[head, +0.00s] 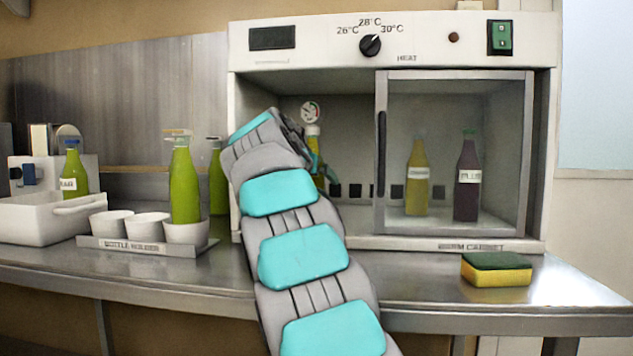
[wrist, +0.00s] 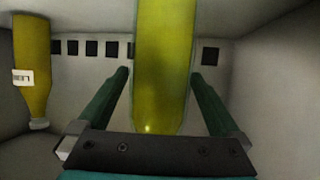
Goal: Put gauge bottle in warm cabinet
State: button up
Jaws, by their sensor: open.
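The gauge bottle (head: 313,140), with a round dial gauge on top, is inside the left, open part of the warm cabinet (head: 490,246), partly hidden behind my arm. It looks upright; its base is hidden. My gripper (wrist: 162,82) is inside the cabinet, its fingers apart on either side of a yellow-green bottle (wrist: 165,60), which appears to be the gauge bottle. I cannot tell whether either finger touches it.
A glass door (head: 380,150) covers the cabinet's right half, with a yellow bottle (head: 417,180) and a dark plum bottle (head: 467,180) behind it. A sponge (head: 497,270) lies on the counter. Left stand a bottle holder (head: 135,246), green bottles and a white bin (head: 35,220).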

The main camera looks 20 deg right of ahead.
jog(key=v, duration=1)
jog(key=shift+s+a, duration=0.15)
jog(key=shift+a, duration=0.05)
